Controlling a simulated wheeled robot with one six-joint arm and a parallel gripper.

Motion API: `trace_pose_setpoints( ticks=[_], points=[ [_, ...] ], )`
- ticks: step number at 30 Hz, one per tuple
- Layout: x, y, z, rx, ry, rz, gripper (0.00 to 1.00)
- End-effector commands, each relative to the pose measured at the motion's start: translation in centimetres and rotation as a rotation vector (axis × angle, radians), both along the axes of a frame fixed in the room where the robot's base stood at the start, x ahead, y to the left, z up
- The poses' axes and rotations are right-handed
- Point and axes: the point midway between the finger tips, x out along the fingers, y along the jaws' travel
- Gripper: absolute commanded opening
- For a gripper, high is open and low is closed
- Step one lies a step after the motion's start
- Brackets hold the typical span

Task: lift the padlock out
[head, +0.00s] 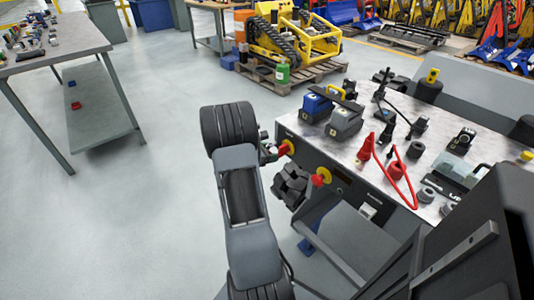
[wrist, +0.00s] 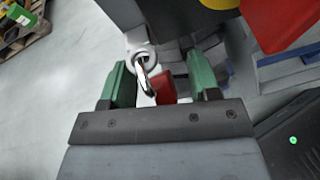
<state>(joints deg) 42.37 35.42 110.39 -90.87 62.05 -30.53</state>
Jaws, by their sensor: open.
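The padlock shows in the wrist view, with a red body (wrist: 163,90) and a shiny silver shackle (wrist: 145,74). The shackle passes through a pale metal eye (wrist: 139,57) on the side of the workbench unit. My gripper (wrist: 158,68) is open, with one green finger on each side of the padlock. Gaps show between the fingers and the padlock. The lower part of the padlock is hidden behind the gripper's dark front edge.
The bench top (head: 345,165) carries batteries and tools. Open floor (head: 150,200) lies left.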

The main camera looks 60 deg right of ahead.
Motion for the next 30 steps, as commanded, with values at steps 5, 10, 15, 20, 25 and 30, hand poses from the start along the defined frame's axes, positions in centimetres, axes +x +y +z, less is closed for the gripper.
trace_pose_setpoints(
  ticks=[5, 10, 15, 20, 25, 30],
  points=[
    [-0.01, -0.03, -0.01, 0.0, 0.0, 0.0, 0.56],
    [0.0, -0.01, 0.0, 0.0, 0.0, 0.0, 0.46],
    [0.0, -0.01, 0.0, 0.0, 0.0, 0.0, 0.29],
    [0.0, 0.0, 0.0, 0.0, 0.0, 0.0, 0.14],
    [-0.03, 0.01, -0.02, 0.0, 0.0, -0.001, 0.0],
    [-0.05, 0.02, 0.06, 0.001, 0.001, -0.002, 0.0]
  ],
)
